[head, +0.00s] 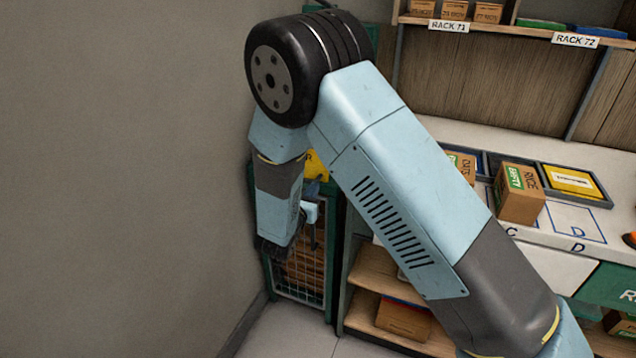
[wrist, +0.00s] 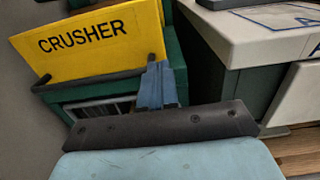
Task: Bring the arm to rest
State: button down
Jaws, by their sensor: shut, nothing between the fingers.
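My gripper (wrist: 157,86) shows in the wrist view as two blue fingers close together beyond a dark plate. It is shut and holds nothing. The fingers overlap the right end of a dark bar (wrist: 98,79) in the picture; I cannot tell whether they touch it. In the head view my arm is raised and folded, with the elbow high and the forearm hanging down by the wall. The fingers are hard to make out there.
A green crusher with a yellow sign (wrist: 88,40) stands close ahead of my gripper. A white-topped bench (head: 560,222) is to the right, holding a box marked RYCE (head: 520,193) and trays. A grey wall (head: 120,180) is close on the left. Shelves (head: 375,270) lie below the bench.

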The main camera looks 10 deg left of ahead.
jog(key=s, duration=0.6)
jog(key=d+r+m+g+h, duration=0.35)
jog(key=d+r+m, duration=0.25)
jog(key=d, duration=0.4)
jog(key=d+r+m+g+h, duration=0.2)
jog(key=d+r+m+g, duration=0.3)
jog(key=d, duration=0.5)
jog(key=d+r+m+g+h, duration=0.25)
jog(key=d+r+m, duration=0.4)
jog(key=d, duration=0.45)
jog(key=s+d+r+m+g+y, duration=0.5)
jog(key=s+d+m, duration=0.3)
jog(key=s+d, duration=0.25)
jog(key=s+r+m+t+y, duration=0.3)
jog(key=s+r+m+y, duration=0.2)
jog(key=s+m, duration=0.3)
jog(key=s+d+r, duration=0.1)
jog(key=s, duration=0.2)
jog(key=shift+m+t+y, duration=0.35)
jog(key=shift+t+y, duration=0.05)
